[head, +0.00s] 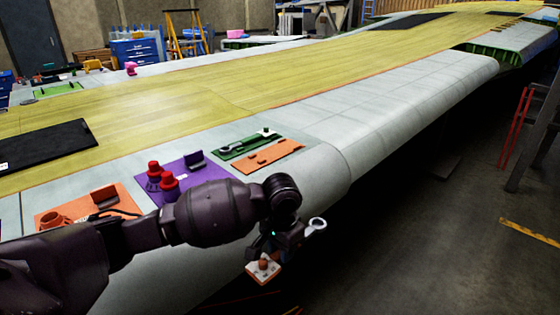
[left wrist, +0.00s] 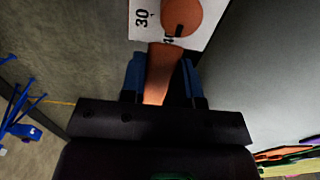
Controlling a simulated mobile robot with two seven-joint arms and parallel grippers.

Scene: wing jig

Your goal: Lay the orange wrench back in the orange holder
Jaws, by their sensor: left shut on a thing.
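My left gripper (head: 284,246) is shut on the orange wrench (left wrist: 158,78), out past the wing's front edge. In the left wrist view the orange handle sits between the blue fingertips. A white plate marked 30 with a round orange part (left wrist: 181,15) shows just beyond them. In the head view a grey ring end (head: 317,224) sticks out to the right of the gripper, and the white and orange part (head: 264,268) hangs below it. The orange holder (head: 268,157) lies on the wing, behind and above the gripper in the picture; no wrench shows in it. My right gripper is not in view.
A green holder (head: 236,147) with a grey wrench lies right behind the orange one. A purple mat (head: 205,170) with red pieces and an orange mat (head: 120,194) with an orange cup (head: 53,221) lie to the left. The grey wing surface (head: 400,105) to the right is clear.

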